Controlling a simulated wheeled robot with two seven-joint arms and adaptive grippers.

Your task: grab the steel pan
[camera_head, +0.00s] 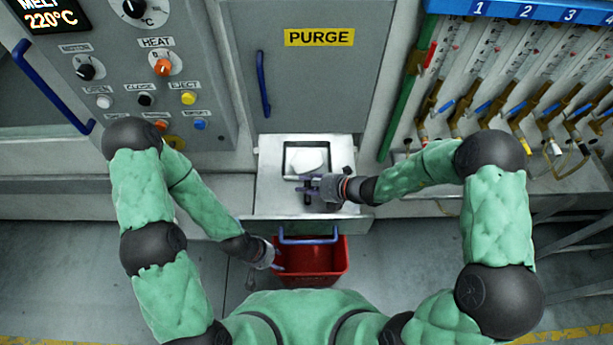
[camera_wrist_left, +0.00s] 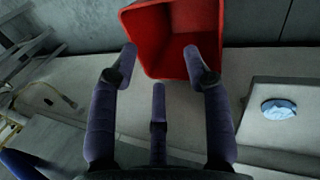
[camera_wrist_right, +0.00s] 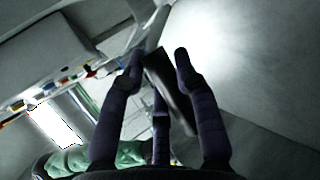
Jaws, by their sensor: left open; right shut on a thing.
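The square steel pan (camera_head: 287,163) lies in the top of the pulled-out grey drawer (camera_head: 265,190), under the PURGE door. A pale rounded mass (camera_head: 308,160) sits inside it. My right gripper (camera_head: 318,188) is at the pan's near side, shut on its near part; the grip itself is mostly hidden by the fingers in the head view. In the right wrist view a thin dark metal piece (camera_wrist_right: 168,85) stands between the fingers. My left gripper (camera_head: 274,262) is open and empty, low at the left rim of the red bin (camera_head: 325,262).
The drawer's blue handle (camera_head: 309,240) sticks out above the bin. A control panel (camera_head: 150,75) stands on the left, and a row of valves and hoses (camera_head: 530,110) on the right. A green pipe (camera_head: 408,100) runs beside the PURGE door (camera_head: 330,100). Floor is clear around the bin.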

